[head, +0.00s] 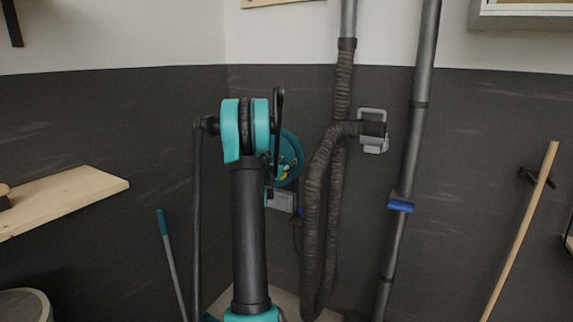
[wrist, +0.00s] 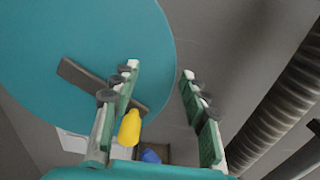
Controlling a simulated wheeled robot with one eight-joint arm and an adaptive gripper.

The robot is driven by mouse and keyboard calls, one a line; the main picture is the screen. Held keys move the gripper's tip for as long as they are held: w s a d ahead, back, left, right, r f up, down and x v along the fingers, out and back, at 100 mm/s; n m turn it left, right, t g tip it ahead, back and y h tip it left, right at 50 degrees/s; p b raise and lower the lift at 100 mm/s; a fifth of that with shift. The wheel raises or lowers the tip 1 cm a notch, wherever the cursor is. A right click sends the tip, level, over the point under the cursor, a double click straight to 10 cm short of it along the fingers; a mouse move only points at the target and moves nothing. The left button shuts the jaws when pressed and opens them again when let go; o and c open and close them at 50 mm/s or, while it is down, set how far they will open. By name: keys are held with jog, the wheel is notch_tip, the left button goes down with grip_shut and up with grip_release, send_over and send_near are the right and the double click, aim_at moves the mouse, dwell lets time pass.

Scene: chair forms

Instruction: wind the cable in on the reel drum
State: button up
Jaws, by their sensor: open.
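The teal reel drum (head: 291,160) is on the dark wall in the corner, partly hidden behind my arm in the head view. In the wrist view its round teal face (wrist: 80,35) fills the upper left. A dark crank bar (wrist: 85,77) crosses this face, with a yellow handle (wrist: 129,127) at its lower right end. My gripper (wrist: 160,70) is open, its two green fingers apart. The yellow handle shows just right of the left finger, in the gap; I cannot tell if they touch. I cannot make out the cable.
A ribbed hose (head: 316,200) hangs just right of the reel and also shows in the wrist view (wrist: 275,105). A grey pipe (head: 407,170) with a blue clamp stands farther right. A wooden shelf (head: 70,195) is at left. A broom handle (head: 520,230) leans at right.

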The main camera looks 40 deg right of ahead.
jog(key=shift+o, duration=1.3)
jog(key=v, duration=1)
